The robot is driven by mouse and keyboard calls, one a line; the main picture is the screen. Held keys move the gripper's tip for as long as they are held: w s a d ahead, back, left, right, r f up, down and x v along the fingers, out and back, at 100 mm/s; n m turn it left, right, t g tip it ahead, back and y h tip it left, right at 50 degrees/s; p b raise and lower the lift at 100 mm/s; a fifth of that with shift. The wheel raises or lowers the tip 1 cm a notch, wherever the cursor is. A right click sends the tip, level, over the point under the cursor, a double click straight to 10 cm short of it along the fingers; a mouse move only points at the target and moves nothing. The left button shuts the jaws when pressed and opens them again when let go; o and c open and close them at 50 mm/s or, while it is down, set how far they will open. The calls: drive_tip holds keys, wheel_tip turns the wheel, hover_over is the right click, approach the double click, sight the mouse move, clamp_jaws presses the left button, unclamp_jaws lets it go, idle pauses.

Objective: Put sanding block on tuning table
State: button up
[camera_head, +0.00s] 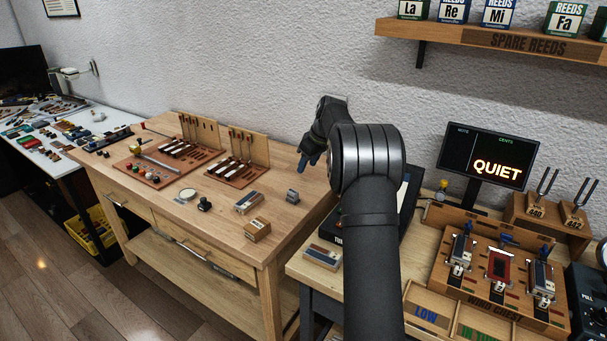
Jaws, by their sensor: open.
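The sanding block cannot be told for certain. Small blocks that could be it lie on the left wooden bench: a pale-and-grey block (248,202) and a brown labelled block (257,229) in front of it. Another flat block (322,255) lies at the left edge of the tuning table (425,238), the right-hand wooden table that bears the tuner screen and forks. My gripper (305,166) is open, above the right back part of the left bench, apart from the blocks. My arm hides part of the tuning table.
The left bench (221,256) also bears tool boards (180,152), a grey metal piece (292,197) and a black knob-like piece (204,205). On the tuning table stand the tuner screen (487,155), tuning forks (546,182) and a wind chest (500,292). A shelf (500,38) hangs above.

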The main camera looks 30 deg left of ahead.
drive_tip(key=shift+o, duration=0.4)
drive_tip(key=shift+d+r, duration=0.25)
drive_tip(key=shift+r, duration=0.35)
approach(293, 191)
drive_tip(key=x, duration=0.5)
drive_tip(key=shift+s+d+f, duration=0.2)
drive_tip(key=shift+s, duration=0.05)
drive_tip(key=shift+x, duration=2.55)
drive_tip(key=shift+w+a+r, duration=0.1)
drive_tip(key=shift+w+a, duration=0.1)
clamp_jaws()
